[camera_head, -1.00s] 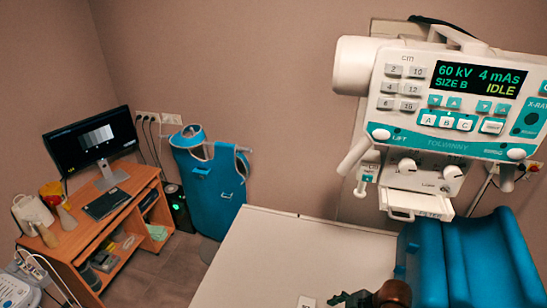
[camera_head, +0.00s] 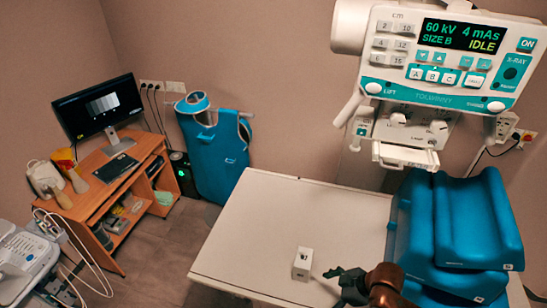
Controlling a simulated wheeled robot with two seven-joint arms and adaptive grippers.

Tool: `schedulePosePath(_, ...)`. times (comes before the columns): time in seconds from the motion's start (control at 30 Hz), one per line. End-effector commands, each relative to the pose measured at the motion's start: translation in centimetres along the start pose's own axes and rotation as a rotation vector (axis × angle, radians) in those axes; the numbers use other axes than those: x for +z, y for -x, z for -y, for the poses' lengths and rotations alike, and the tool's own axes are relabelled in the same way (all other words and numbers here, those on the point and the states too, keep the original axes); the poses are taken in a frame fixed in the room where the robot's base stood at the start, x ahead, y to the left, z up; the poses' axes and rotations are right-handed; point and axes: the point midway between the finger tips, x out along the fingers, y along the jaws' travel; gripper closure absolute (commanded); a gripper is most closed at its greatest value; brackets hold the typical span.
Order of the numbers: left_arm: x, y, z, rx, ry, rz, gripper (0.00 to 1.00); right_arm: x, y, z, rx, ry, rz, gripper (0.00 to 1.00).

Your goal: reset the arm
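My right arm comes in from the bottom edge, with a brown-red wrist. Its dark gripper (camera_head: 343,277) is over the front part of the white table, just right of a small white box (camera_head: 302,264) with a black mark. A small gap shows between the gripper and the box. Nothing is seen held in it, but its fingers are too small and dark to tell whether they are open. My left gripper is not in view.
The X-ray unit (camera_head: 440,60) reads IDLE above the table (camera_head: 270,215). Blue cushions (camera_head: 460,215) are stacked at its right. A desk (camera_head: 100,190) with a monitor (camera_head: 98,105), a blue apron (camera_head: 215,160) and a white machine (camera_head: 25,260) stand left. Floor shows between desk and table.

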Motion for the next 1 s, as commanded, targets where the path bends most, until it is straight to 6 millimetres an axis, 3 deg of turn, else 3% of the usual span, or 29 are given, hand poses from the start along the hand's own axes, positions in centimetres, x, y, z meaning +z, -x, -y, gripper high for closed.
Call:
schedulePosePath(0.23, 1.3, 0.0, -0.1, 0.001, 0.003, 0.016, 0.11, 0.8, -1.1, 0.7, 0.094, -0.122, -0.026, 0.14)
schedulePosePath(0.37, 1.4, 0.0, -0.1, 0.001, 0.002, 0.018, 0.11, 3.0, -1.0, 0.8, 0.191, -0.271, -0.021, 0.14)
schedulePosePath(0.57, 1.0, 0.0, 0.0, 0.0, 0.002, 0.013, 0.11, 10.9, 1.1, 2.0, 0.378, -0.605, 0.066, 0.14)
schedulePosePath(0.7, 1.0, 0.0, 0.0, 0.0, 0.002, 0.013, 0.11, 16.3, 2.9, 4.2, 0.47, -0.795, 0.15, 0.14)
schedulePosePath(1.0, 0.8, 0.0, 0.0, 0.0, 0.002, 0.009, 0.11, 24.2, 6.3, 9.8, 0.592, -1.08, 0.314, 0.14)
